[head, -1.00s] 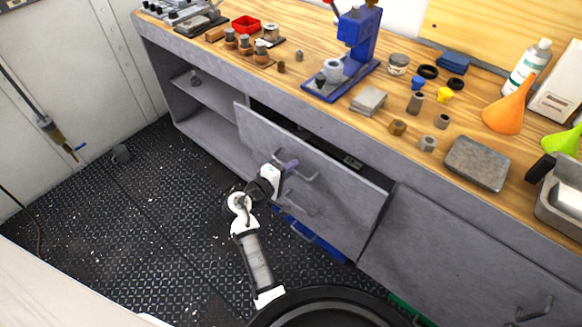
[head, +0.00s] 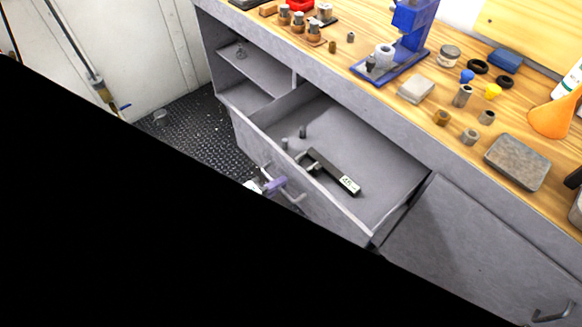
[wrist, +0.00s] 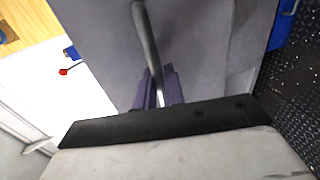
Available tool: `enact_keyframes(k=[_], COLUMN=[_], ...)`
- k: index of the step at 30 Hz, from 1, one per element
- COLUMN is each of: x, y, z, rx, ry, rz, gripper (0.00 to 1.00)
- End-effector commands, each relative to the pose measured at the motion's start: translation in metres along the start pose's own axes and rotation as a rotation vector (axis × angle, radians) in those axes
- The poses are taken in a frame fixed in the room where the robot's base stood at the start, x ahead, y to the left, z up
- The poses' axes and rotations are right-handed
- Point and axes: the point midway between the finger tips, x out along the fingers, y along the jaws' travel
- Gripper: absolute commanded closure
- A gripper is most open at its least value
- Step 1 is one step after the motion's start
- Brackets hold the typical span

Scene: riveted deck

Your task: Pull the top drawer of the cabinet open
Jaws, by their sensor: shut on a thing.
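The top drawer (head: 325,214) of the grey cabinet (head: 425,240) stands well out from under the workbench in the head view. Its inside shows, with a black tool with a pale label (head: 330,170) and small grey cylinders (head: 302,132) in it. My gripper (head: 274,186) is at the drawer front, shut on the drawer's bar handle (head: 291,195). In the wrist view the purple fingers (wrist: 160,88) close around the handle (wrist: 146,45), against the grey drawer front (wrist: 205,50). A black area hides most of my arm in the head view.
The wooden worktop (head: 385,120) above carries a blue press (head: 405,35), a grey block (head: 517,162), an orange funnel (head: 553,118) and several small parts. An open shelf (head: 255,75) is left of the drawer. Dark riveted floor (head: 200,130) shows at the left.

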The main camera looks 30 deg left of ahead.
Motion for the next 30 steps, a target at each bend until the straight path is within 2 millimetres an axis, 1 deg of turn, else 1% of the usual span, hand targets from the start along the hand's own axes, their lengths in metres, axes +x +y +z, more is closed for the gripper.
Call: enact_keyframes(k=[3,6,18,19,22,30], x=[-0.011,-0.015,-0.017,-0.017,-0.017,-0.017], y=[-0.002,-0.003,-0.004,-0.003,-0.003,-0.003], z=[0.0,0.0,0.0,0.0,0.0,0.0], rx=[0.0,0.0,0.0,0.0,0.0,0.0], ry=[0.001,0.0,0.0,0.0,0.0,0.0], rz=[0.0,0.0,0.001,0.001,0.001,0.0], gripper=[1.0,1.0,1.0,0.88,0.75,0.75])
